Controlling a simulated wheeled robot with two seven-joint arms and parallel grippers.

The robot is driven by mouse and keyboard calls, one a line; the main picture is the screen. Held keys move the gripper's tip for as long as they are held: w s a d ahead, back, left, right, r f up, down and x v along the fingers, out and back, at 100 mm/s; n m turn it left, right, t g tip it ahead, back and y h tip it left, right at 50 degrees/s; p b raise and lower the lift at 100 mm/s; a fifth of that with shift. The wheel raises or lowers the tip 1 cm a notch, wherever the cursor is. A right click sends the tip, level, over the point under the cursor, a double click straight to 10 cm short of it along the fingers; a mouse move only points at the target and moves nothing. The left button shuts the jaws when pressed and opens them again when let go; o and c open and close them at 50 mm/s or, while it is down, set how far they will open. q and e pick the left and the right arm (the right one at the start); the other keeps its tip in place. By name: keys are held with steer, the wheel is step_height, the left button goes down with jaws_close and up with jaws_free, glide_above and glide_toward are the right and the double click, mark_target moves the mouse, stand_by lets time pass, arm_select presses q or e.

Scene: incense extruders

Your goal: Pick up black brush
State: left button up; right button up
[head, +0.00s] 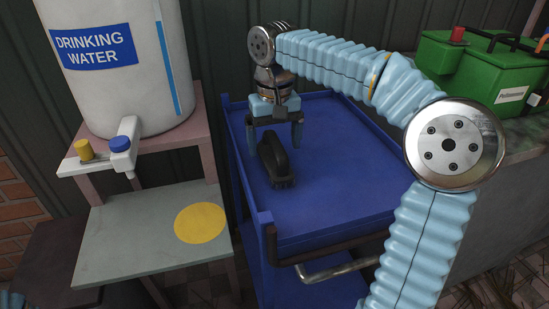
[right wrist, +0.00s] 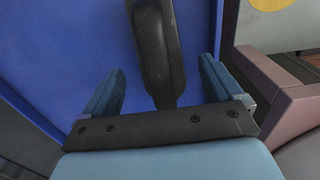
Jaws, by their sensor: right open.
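The black brush (head: 275,160) lies on the blue cart top (head: 340,170), near its left side. My right gripper (head: 275,145) is open above the brush, with its fingers pointing down. In the right wrist view the brush handle (right wrist: 157,50) runs between the two spread fingers of the gripper (right wrist: 160,90), apart from both. The lower part of the brush is out of that view. In the head view, a small bit of light blue at the bottom left corner may be my left arm; no left gripper shows.
A white drinking water tank (head: 115,70) with a tap stands on a pinkish stand (head: 185,140) at the left. A lower grey shelf has a yellow disc (head: 200,222). Green boxes (head: 490,75) sit on a counter at the right. The cart top around the brush is clear.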

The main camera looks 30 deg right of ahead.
step_height(320, 180, down, 3)
steer(key=shift+r, duration=0.25)
steer(key=c, duration=1.3)
